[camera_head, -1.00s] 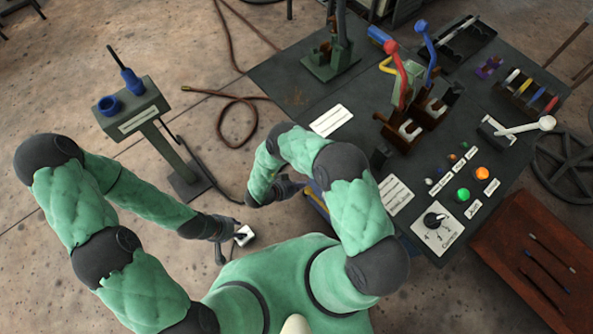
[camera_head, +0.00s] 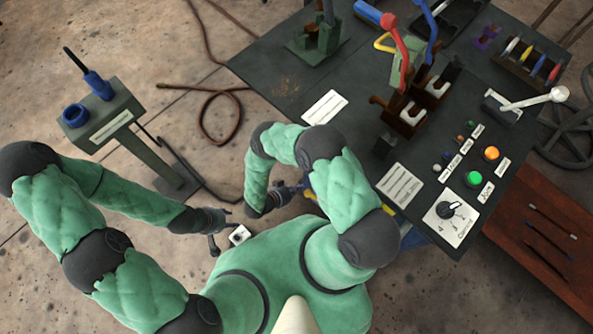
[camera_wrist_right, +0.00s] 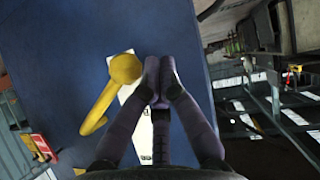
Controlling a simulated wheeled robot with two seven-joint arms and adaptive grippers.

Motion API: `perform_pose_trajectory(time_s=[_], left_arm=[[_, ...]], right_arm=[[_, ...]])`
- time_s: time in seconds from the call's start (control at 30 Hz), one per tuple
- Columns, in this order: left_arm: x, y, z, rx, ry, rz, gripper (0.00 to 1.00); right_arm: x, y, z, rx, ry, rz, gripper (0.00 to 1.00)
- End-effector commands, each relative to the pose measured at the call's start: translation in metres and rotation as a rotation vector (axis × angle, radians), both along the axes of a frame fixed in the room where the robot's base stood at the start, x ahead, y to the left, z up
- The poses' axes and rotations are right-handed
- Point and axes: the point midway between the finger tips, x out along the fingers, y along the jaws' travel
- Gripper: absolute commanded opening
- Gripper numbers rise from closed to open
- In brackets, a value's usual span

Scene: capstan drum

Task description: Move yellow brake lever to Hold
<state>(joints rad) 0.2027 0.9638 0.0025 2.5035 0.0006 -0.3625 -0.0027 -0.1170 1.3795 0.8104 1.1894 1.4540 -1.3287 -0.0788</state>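The yellow brake lever (camera_wrist_right: 100,100), with its round yellow knob (camera_wrist_right: 123,68), stands in front of a blue panel (camera_wrist_right: 65,50) in the right wrist view. My right gripper (camera_wrist_right: 160,78) has its fingertips together with nothing visible between them. They are just right of the knob; whether they touch it is unclear. A white plate (camera_wrist_right: 128,92) behind lever and fingers is partly covered, its marking unreadable. In the head view my right gripper (camera_head: 288,193) is low beside the bench's near side. My left gripper (camera_head: 218,228) has its fingers apart, empty, left of my body.
The dark bench (camera_head: 290,80) carries a red lever (camera_head: 398,38), a control dial (camera_head: 448,210) and lit buttons. A pedestal (camera_head: 110,115) with a blue handle stands at left. A cable (camera_head: 220,100) lies on the floor. A reddish-brown tray (camera_head: 545,235) is at lower right.

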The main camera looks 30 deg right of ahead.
Motion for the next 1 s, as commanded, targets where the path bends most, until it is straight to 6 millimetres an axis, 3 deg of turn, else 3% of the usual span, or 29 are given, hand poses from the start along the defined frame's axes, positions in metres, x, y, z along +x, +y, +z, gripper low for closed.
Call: perform_pose_trajectory(time_s=[0.57, 0.77, 1.0], left_arm=[[0.0, 0.0, 0.0, 0.0, -0.001, 0.0, 0.4], [0.0, 0.0, 0.0, 0.0, -0.001, 0.0, 0.4], [0.0, 0.0, 0.0, 0.0, -0.001, 0.0, 0.4]], right_arm=[[0.001, 0.0, 0.002, 0.0, -0.001, -0.001, 0.0], [0.002, 0.0, 0.022, 0.0, -0.003, 0.002, 0.0], [0.002, 0.0, 0.058, 0.001, -0.003, 0.001, 0.0]])
